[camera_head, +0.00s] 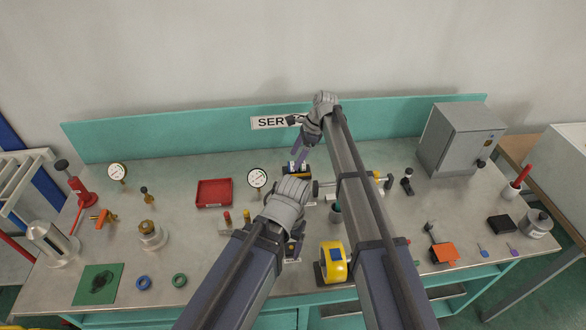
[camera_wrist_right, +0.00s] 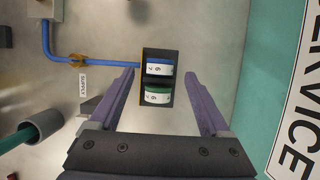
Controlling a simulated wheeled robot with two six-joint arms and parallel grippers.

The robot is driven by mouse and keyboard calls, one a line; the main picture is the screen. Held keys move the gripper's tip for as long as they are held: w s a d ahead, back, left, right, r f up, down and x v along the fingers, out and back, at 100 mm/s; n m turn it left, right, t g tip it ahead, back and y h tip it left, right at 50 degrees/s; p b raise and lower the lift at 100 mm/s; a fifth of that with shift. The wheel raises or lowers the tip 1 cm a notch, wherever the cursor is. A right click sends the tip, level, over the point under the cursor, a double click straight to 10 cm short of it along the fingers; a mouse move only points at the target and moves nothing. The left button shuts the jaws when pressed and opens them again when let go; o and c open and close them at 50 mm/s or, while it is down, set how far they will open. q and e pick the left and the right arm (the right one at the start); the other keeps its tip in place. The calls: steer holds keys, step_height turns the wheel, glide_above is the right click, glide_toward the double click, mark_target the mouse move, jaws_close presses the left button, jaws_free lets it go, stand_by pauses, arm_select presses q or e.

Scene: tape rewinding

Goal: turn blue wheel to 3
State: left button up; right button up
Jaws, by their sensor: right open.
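The blue wheel (camera_wrist_right: 159,68) sits in a dark housing (camera_wrist_right: 158,53) in the right wrist view, beside a green wheel (camera_wrist_right: 158,95). Both carry white number bands; the digits are small and sideways, so I cannot read them surely. In the head view the housing (camera_head: 298,171) is at the middle of the bench. My right gripper (camera_wrist_right: 159,72) is open, its two purple fingers apart on either side of the wheels, with no contact visible. It also shows in the head view (camera_head: 298,158). My left gripper (camera_head: 293,247) is lower down, its jaws mostly hidden.
A blue pipe (camera_wrist_right: 50,42) and a SUPPLY label (camera_wrist_right: 82,84) lie near the housing. A red tray (camera_head: 213,193) and a dial gauge (camera_head: 257,179) are to the left. A yellow tape roll (camera_head: 334,262) is in front, and a grey cabinet (camera_head: 460,140) stands at right.

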mark_target(293, 162)
arm_select(q)
step_height(293, 162, down, 3)
steer(key=shift+f+b, duration=0.2)
steer(key=shift+b, duration=0.95)
arm_select(e)
steer(key=x, duration=0.3)
steer(key=shift+a+f, duration=0.1)
steer(key=shift+f, duration=0.2)
steer(key=shift+r, duration=0.1)
